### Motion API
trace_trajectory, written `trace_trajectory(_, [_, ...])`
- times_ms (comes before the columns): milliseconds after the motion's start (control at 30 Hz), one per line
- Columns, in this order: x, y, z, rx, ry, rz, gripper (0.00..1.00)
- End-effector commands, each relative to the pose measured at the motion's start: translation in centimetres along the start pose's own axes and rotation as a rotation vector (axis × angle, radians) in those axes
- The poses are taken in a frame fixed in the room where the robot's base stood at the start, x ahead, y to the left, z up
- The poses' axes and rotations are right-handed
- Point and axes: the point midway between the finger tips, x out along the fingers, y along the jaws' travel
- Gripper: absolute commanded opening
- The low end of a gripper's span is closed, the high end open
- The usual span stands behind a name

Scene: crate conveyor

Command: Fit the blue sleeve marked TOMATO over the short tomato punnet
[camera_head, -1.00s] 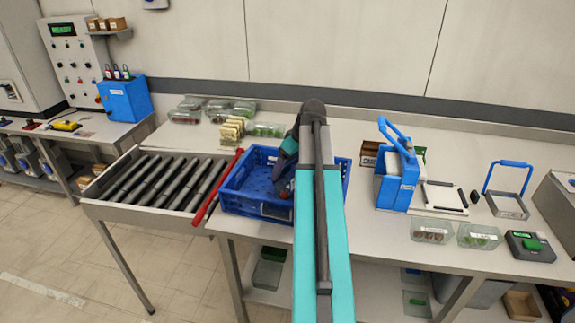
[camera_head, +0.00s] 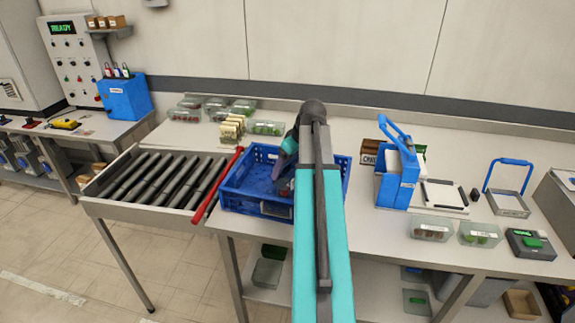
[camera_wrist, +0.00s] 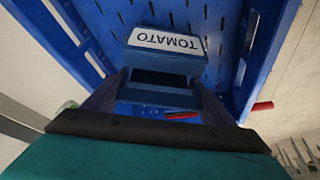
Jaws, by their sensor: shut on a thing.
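The blue sleeve marked TOMATO (camera_wrist: 165,62) sits between the fingers of my gripper (camera_wrist: 158,98) in the wrist view, its white label upside down there. The sleeve looks hollow, with a dark opening facing the camera. My gripper is shut on it. In the head view my gripper (camera_head: 283,172) is down inside the blue crate (camera_head: 234,203), partly hidden by my arm. The sleeve cannot be made out there. I cannot tell which punnet is the short tomato one. A clear punnet with reddish contents (camera_head: 431,229) stands on the bench front at right.
The crate stands beside the roller conveyor (camera_head: 165,180) and a red bar (camera_head: 217,187). Several punnets (camera_head: 215,106) stand behind it. To the right are a blue holder (camera_head: 396,185), a punnet with green contents (camera_head: 480,235) and a scale (camera_head: 530,245). Bench right of my arm is partly free.

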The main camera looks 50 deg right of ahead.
Motion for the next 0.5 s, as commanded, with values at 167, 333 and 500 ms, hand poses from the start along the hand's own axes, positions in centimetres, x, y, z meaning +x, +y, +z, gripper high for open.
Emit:
trace_trajectory(167, [0.38, 0.0, 0.16, 0.0, 0.0, 0.0, 0.57])
trace_trajectory(333, [0.68, 0.0, 0.29, 0.0, 0.0, 0.0, 0.57])
trace_trajectory(500, [0.98, 0.0, 0.42, 0.0, 0.0, 0.0, 0.57])
